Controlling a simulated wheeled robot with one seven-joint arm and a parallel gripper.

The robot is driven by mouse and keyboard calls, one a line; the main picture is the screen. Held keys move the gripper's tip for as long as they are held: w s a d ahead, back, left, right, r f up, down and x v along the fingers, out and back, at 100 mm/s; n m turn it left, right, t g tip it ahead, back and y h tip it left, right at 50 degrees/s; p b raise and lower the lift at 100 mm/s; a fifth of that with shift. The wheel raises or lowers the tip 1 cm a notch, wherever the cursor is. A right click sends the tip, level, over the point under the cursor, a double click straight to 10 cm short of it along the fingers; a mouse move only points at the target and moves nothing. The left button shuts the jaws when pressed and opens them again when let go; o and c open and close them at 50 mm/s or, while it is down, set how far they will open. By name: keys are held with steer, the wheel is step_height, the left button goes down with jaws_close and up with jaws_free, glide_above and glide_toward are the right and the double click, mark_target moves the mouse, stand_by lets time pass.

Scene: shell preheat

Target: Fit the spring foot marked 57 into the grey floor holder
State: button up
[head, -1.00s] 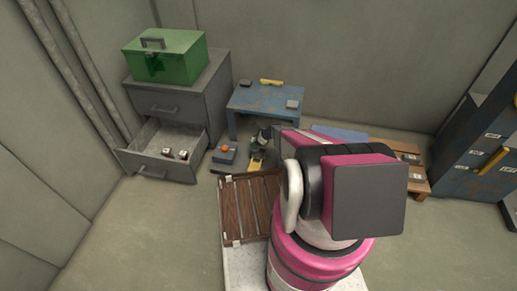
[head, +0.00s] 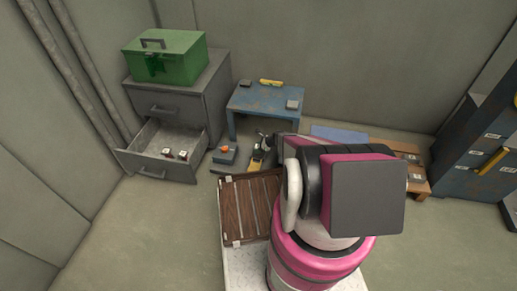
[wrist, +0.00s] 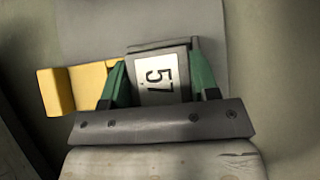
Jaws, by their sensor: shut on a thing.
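The spring foot marked 57 (wrist: 158,62) is a grey block with a white number label. My gripper (wrist: 160,88) is shut on it, with one green finger on each side, in the wrist view. In the head view my gripper (head: 266,146) is low near the floor, in front of the blue table, partly hidden by my arm. A yellow piece (wrist: 62,90) stands just left of the foot, and yellow also shows by the gripper in the head view (head: 255,163). A paler grey flat area (wrist: 150,22) lies beyond the foot; I cannot tell whether it belongs to the grey floor holder.
The blue table (head: 265,98) stands behind. A grey cabinet (head: 165,127) has an open drawer at left. A slatted wooden rack (head: 250,205) lies nearer.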

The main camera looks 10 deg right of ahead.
steer(key=shift+f, duration=0.25)
steer(key=o, duration=1.1)
steer(key=shift+r, duration=0.1)
steer(key=shift+r, duration=0.25)
steer(key=v, duration=1.2)
steer(key=s+a+r+n+g+h, duration=0.1)
steer(key=s+a+r+n+h, duration=0.1)
steer(key=s+r+n, duration=0.5)
steer(key=s+a+r+n+g+h, duration=0.1)
steer(key=s+a+r+n+h, duration=0.2)
steer(key=s+r+n, duration=0.5)
steer(key=s+a+r+n+g+h, duration=0.1)
steer(key=s+r+n, duration=0.6)
steer(key=r, duration=1.4)
steer(key=shift+s+a+r+g+h, duration=0.15)
steer(key=shift+s+a+h, duration=0.1)
steer(key=shift+a+h, duration=0.25)
steer(key=shift+s+a+r+g+h, duration=0.2)
steer(key=shift+a+h, duration=0.15)
steer(key=shift+h, duration=0.25)
